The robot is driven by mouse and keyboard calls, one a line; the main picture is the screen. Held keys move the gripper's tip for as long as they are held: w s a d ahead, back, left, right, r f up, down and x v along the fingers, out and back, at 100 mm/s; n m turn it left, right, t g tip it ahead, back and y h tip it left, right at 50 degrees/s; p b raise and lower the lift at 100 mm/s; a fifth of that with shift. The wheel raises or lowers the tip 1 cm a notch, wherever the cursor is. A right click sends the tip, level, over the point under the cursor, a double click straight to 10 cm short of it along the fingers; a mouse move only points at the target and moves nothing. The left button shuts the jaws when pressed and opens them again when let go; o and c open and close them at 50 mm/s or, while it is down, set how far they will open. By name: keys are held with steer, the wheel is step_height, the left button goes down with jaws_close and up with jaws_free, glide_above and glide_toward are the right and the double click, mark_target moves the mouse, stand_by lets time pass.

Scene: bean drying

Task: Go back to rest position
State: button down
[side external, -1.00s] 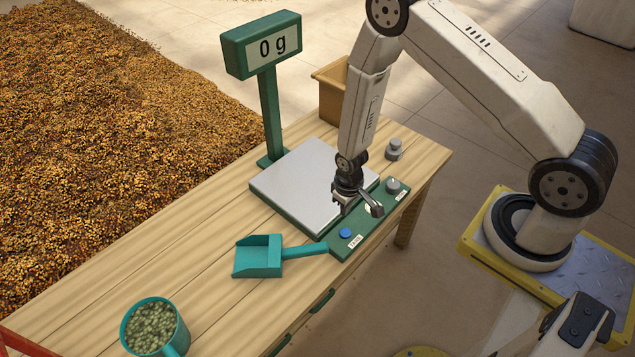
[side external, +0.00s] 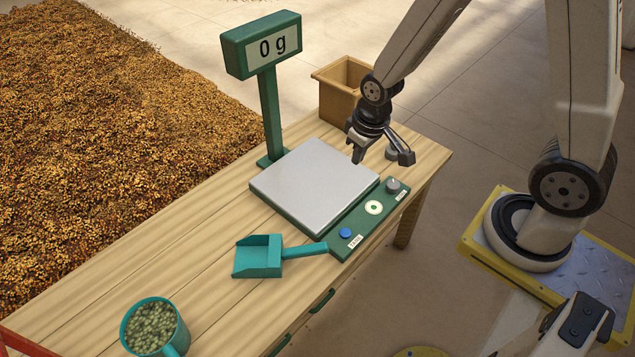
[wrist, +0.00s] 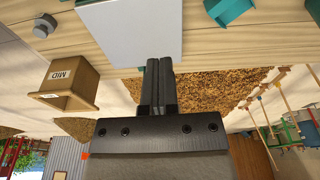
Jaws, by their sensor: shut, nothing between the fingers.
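My gripper (side external: 358,155) is shut and empty in the side view. It hangs above the back right part of the scale, near the pan's right corner, apart from the pan. In the wrist view the two dark fingers (wrist: 158,82) are pressed together with nothing between them. The scale has a bare grey pan (side external: 315,185), which also shows in the wrist view (wrist: 128,32). Its display (side external: 275,47) reads 0 g. The scale's green control panel (side external: 357,226) has a blue button (side external: 345,233), a pale round button (side external: 373,207) and a grey knob (side external: 393,186).
A teal scoop (side external: 258,256) lies empty on the wooden table (side external: 190,240). A teal mug (side external: 168,335) of green beans stands front left. A grey weight (side external: 391,152) is partly hidden by my gripper.

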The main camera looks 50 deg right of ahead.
steer(key=s+r, duration=0.5)
steer(key=r, duration=0.1)
steer(key=shift+a+t, duration=0.2)
steer(key=shift+t, duration=0.2)
